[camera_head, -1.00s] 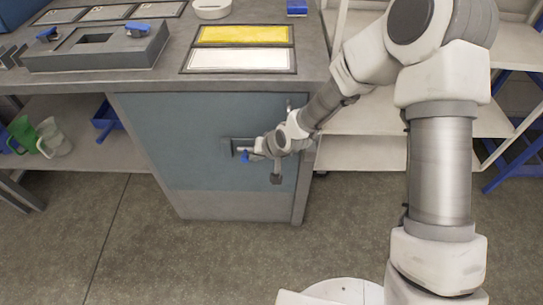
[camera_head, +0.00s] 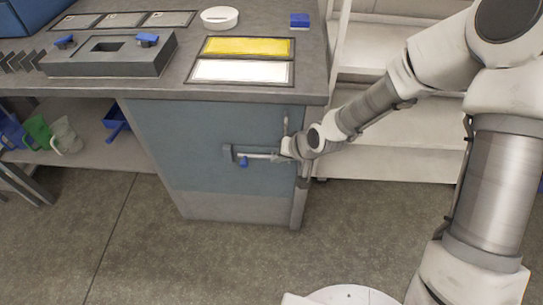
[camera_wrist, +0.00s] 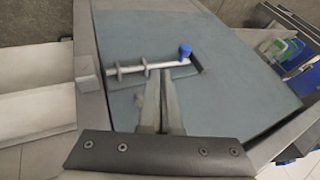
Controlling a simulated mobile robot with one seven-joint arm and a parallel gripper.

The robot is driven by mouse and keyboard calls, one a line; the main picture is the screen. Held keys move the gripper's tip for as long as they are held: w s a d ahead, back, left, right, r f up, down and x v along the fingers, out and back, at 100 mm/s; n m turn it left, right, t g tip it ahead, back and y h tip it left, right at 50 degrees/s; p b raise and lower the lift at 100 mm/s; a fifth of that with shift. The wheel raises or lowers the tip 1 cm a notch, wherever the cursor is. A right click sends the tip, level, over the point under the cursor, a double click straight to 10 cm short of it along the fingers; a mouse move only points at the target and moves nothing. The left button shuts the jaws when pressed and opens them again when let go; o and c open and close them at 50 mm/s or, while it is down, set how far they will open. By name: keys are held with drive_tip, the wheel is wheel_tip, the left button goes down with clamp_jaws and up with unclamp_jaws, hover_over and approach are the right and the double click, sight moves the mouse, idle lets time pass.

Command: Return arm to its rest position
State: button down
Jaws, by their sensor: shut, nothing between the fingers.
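My arm reaches in from the right in the head view, towards a blue-grey cabinet door (camera_head: 210,185). My gripper (camera_head: 279,157) is small there, close to the right part of the door, near the bolt latch. In the wrist view my gripper (camera_wrist: 164,76) is shut and empty, its two fingers together and pointing at the door (camera_wrist: 240,105). A metal bolt (camera_wrist: 133,70) with a blue knob (camera_wrist: 185,51) lies just beyond the fingertips. The knob also shows in the head view (camera_head: 244,162), left of my gripper. I cannot tell whether the fingertips touch the bolt.
The worktop above holds a grey fixture block (camera_head: 108,63), a yellow-and-white panel (camera_head: 245,46), a white round dish (camera_head: 220,17) and a blue block (camera_head: 299,20). White shelves (camera_head: 375,150) stand to the right, behind my arm. Jugs (camera_head: 66,136) sit on the lower left shelf. The floor in front is clear.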

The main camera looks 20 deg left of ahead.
drive_tip(key=shift+v, duration=0.85)
drive_tip(key=s+d+r+t+h, duration=0.15)
drive_tip(key=d+r+h, duration=0.35)
drive_tip(key=d+r, duration=1.15)
drive_tip(key=s+d+r+m+t, duration=0.1)
drive_tip(key=s+d+r+m, duration=0.1)
drive_tip(key=s+d+r, duration=0.45)
drive_tip(key=s+d+r+m, duration=0.1)
drive_tip(key=s+d+r, duration=0.25)
drive_tip(key=s, duration=0.55)
wheel_tip(320, 180, up, 18)
drive_tip(key=h+p, duration=0.1)
drive_tip(key=p, duration=1.7)
drive_tip(key=shift+w+f, duration=0.15)
drive_tip(key=shift+w, duration=0.1)
